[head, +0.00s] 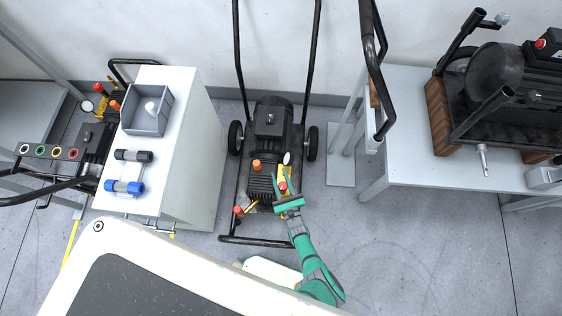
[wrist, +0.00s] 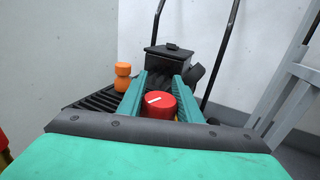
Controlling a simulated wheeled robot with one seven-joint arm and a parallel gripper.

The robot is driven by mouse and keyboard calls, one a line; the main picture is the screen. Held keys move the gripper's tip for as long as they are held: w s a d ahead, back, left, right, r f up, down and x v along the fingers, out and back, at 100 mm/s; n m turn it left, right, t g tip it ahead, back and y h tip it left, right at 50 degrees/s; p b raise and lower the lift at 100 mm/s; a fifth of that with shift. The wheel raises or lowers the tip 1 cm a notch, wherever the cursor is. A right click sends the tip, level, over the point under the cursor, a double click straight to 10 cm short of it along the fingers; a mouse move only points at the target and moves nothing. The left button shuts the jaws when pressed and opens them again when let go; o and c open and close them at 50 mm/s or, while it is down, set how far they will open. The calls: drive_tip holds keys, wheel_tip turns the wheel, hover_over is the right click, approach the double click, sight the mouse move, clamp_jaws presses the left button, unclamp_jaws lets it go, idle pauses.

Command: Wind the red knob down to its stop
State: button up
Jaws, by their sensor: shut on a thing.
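The red knob (wrist: 158,105) shows in the wrist view between the two green fingers of my gripper (wrist: 160,98). A pale line marks its top. In the head view the red knob (head: 283,186) is small and sits at the front right of a black pressure washer (head: 273,130) on the floor. My gripper (head: 287,192) reaches it from the front right and is shut on the knob. The fingertips lie on either side of it. The knob's lower part and its stem are hidden by my gripper.
An orange cap (head: 256,165) stands left of the knob, and a white gauge (head: 287,158) is just behind it. Another red knob (head: 238,210) is at the washer's front left. A white cabinet (head: 185,130) stands left, a table (head: 420,110) right. Floor to the right front is clear.

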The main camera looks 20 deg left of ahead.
sight(286, 189)
drive_tip(key=shift+s+a+n+g+y, duration=0.15)
drive_tip(key=shift+s+n+g+y, duration=0.05)
drive_tip(key=shift+n+g+y, duration=0.85)
drive_tip(key=shift+s+a+n+g+y, duration=0.15)
drive_tip(key=shift+n+g+y, duration=0.75)
drive_tip(key=shift+g, duration=0.25)
drive_tip(key=shift+s+n+g+y, duration=0.1)
drive_tip(key=shift+n+g+y, duration=0.2)
drive_tip(key=shift+g, duration=0.3)
drive_tip(key=o, duration=1)
drive_tip(key=shift+o, duration=0.2)
drive_tip(key=shift+s+a, duration=0.1)
drive_tip(key=v, duration=1.1)
